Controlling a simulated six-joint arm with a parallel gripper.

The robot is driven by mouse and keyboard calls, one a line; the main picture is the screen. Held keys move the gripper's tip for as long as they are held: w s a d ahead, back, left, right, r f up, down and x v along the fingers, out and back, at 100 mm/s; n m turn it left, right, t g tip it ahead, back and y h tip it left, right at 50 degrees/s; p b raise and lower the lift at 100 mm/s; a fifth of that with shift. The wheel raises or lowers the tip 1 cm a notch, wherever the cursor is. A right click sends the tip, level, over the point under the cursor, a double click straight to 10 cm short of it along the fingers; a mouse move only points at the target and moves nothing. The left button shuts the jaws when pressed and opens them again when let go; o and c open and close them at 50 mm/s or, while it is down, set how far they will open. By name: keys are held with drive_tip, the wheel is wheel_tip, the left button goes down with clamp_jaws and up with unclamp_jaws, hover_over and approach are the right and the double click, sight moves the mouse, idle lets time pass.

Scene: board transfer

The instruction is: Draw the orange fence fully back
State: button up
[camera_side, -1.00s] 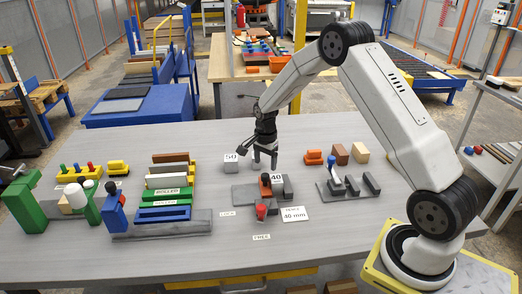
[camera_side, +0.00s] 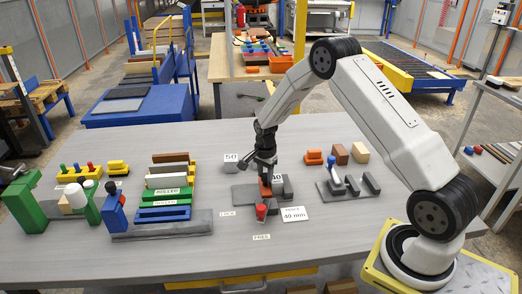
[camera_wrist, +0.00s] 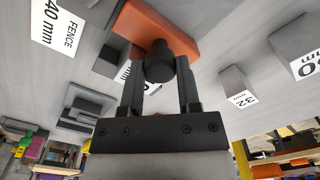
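The orange fence (camera_side: 265,190) sits in a grey fixture (camera_side: 243,196) at the table's middle, partly hidden by my gripper in the side view. In the wrist view the orange fence (camera_wrist: 186,28) is a bar with a dark round knob (camera_wrist: 159,64) on it. My gripper (camera_side: 265,173) is low over the fence. In the wrist view its two fingers (camera_wrist: 161,68) stand apart, one on each side of the knob. A thin gap shows right of the knob; contact on the left cannot be told. A red knob (camera_side: 261,210) sits at the fixture's front.
A white "FENCE 40 mm" card (camera_side: 294,214) lies right of the fixture. Grey numbered blocks stand close by, including the 50 block (camera_side: 231,166) and the 32 block (camera_wrist: 236,86). A slotted grey stand (camera_side: 345,191) is to the right, and a coloured rack (camera_side: 163,222) to the left.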

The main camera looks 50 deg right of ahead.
clamp_jaws()
drive_tip(key=shift+w, duration=0.1)
idle(1.0)
